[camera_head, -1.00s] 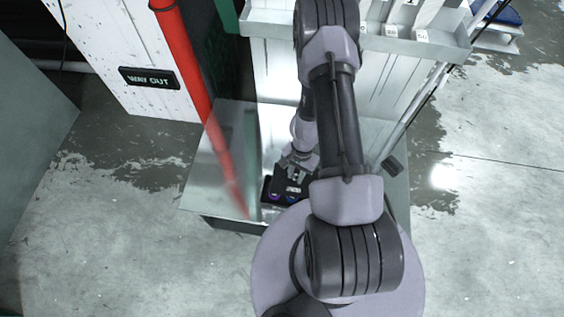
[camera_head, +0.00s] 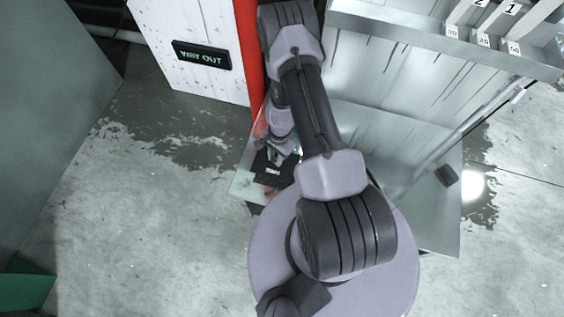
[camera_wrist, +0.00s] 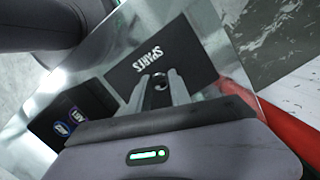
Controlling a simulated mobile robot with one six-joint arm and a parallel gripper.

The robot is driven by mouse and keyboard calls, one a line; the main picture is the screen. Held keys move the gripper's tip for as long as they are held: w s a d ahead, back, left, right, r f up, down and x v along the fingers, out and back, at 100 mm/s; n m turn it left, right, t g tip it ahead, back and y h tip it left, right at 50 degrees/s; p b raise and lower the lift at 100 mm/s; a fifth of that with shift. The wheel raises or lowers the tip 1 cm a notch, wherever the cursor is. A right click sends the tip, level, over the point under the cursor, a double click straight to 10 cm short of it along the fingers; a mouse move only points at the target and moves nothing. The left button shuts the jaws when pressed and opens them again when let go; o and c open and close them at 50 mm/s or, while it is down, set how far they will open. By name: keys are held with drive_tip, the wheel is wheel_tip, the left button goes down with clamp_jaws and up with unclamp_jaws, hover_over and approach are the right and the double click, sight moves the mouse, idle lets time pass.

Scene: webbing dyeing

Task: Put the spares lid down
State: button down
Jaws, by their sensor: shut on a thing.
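The spares lid is a flat black plate with white "SPARES" lettering; it shows in the wrist view (camera_wrist: 190,65) and in the head view (camera_head: 265,172). My gripper (camera_wrist: 161,88) has its two fingers closed on a small part at the middle of the lid; in the head view my gripper (camera_head: 284,150) is at the lid's upper edge. The lid is over the shiny metal table top (camera_wrist: 105,62). I cannot tell whether it touches it. A dark box (camera_wrist: 75,112) with blue round items inside is apart from the lid, at its left in the wrist view.
A red post (camera_head: 249,60) rises close to the lid's side of the table. A white panel with a "WAY OUT" sign (camera_head: 202,56) stands behind. A metal shelf (camera_head: 430,33) with numbered tags is at the upper right. The table's right part (camera_head: 425,205) looks mostly clear.

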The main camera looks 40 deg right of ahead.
sight(275, 163)
wheel_tip(275, 163, down, 5)
drive_tip(key=shift+r+b, duration=0.1)
drive_tip(key=shift+b, duration=0.7)
drive_tip(key=shift+r, duration=0.15)
drive_tip(key=c, duration=1.6)
unclamp_jaws()
drive_tip(key=shift+f, duration=0.2)
drive_tip(key=o, duration=0.4)
